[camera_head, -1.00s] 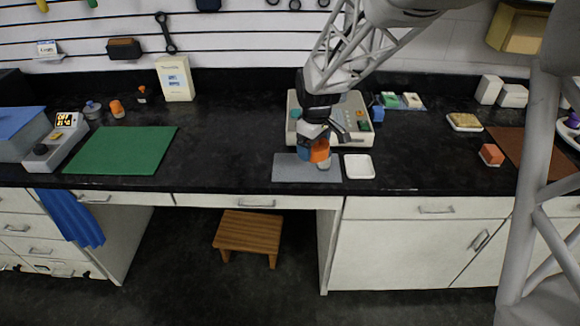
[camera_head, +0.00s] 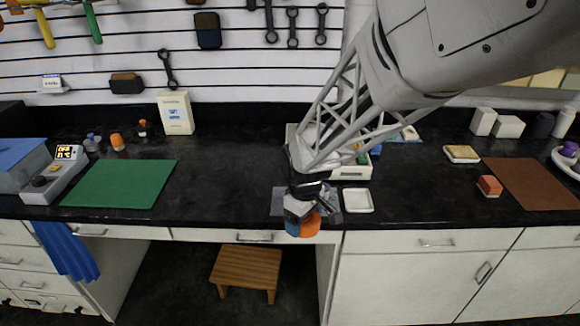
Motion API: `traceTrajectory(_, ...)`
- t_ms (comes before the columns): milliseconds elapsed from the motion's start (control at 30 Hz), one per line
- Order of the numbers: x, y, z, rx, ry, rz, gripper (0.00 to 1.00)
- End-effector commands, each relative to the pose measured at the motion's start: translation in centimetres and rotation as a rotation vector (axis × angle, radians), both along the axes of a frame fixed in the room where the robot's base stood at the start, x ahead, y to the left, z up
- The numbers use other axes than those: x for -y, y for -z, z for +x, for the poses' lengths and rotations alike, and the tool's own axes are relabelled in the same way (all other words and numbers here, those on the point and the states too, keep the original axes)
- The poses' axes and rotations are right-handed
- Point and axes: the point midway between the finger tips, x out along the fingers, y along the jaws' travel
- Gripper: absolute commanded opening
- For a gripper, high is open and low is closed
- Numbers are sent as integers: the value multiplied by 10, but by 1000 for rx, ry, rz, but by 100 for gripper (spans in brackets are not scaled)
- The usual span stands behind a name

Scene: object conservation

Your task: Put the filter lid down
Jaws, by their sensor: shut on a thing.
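My gripper (camera_head: 310,212) is over the front edge of the counter, above and in front of the grey mat (camera_head: 278,202). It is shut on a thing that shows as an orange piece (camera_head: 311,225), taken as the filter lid. A blue piece (camera_head: 292,229) shows right beside it; I cannot tell whether it belongs to the held thing or to the gripper. The fingers hide much of the held thing. It appears apart from the counter. A white square dish (camera_head: 358,201) lies just right of the grey mat.
My arm partly hides a light-coloured device (camera_head: 352,172) behind the mat. An orange block (camera_head: 489,186) sits by a brown mat (camera_head: 530,183) at right. Black counter between the green and grey mats is clear.

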Motion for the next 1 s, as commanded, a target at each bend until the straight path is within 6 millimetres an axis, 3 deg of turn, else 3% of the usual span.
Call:
traceTrajectory(267, -4, 2, 14, -1, 0, 0, 59)
traceTrajectory(1000, -31, 11, 105, -1, 0, 0, 59)
